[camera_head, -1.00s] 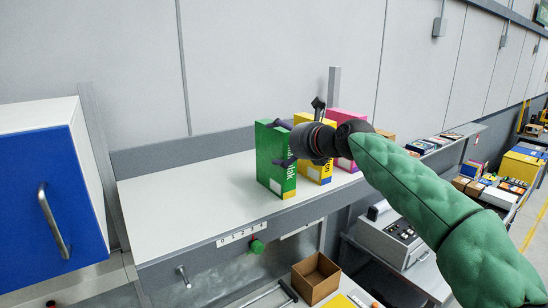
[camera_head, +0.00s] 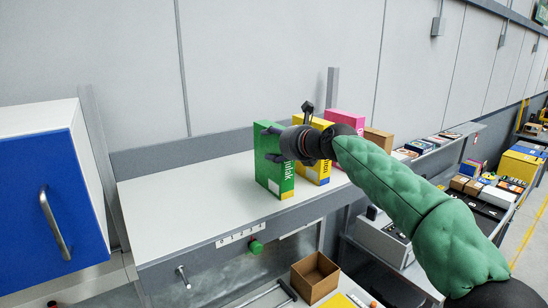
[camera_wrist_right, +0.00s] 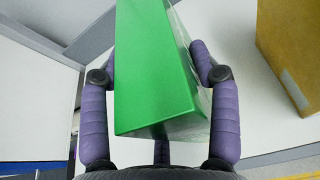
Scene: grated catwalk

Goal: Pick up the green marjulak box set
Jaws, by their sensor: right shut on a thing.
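The green marjulak box set (camera_head: 269,165) stands upright on the white shelf at the left end of a row of boxes. My right gripper (camera_head: 272,144) comes to it from the right and is shut on it. In the right wrist view the green box (camera_wrist_right: 155,80) sits between the purple fingers of my right gripper (camera_wrist_right: 155,85), with a finger on each side. The gripper hides part of the box's printed face in the head view. I cannot tell whether the box's base touches the shelf. My left gripper is not in view.
A yellow box (camera_head: 319,170) stands just right of the green box, with a pink box (camera_head: 343,118) and a brown box (camera_head: 378,139) beyond. The white shelf (camera_head: 190,205) is clear to the left. A blue-doored cabinet (camera_head: 60,190) stands at the far left.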

